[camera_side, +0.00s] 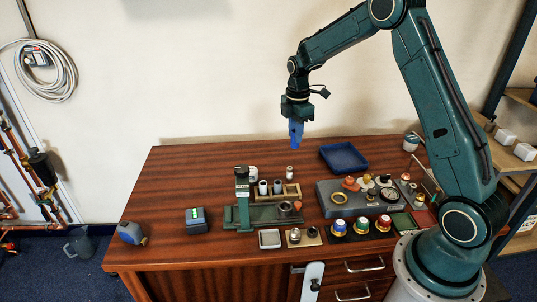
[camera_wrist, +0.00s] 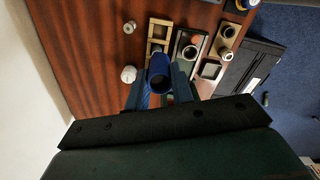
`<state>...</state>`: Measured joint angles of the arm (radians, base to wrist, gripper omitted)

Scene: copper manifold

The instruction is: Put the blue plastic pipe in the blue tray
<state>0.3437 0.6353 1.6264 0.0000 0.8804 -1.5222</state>
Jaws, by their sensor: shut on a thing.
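The blue plastic pipe (camera_wrist: 160,79) is between the fingers of my gripper (camera_wrist: 161,92), with its round open end facing the wrist camera's far side. In the side view my gripper (camera_side: 296,122) is shut on the pipe (camera_side: 296,134) and holds it well above the table. The blue tray (camera_side: 344,157) lies on the table at the back, right of and below my gripper. No thing shows inside it. The tray is not visible in the wrist view.
A green press-like fixture (camera_side: 243,200) and a wooden holder (camera_side: 291,191) with small cylinders stand below. A grey block (camera_side: 340,205) with fittings sits right of them, with several coloured-base parts in front. The back left of the wooden table (camera_side: 190,170) is clear.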

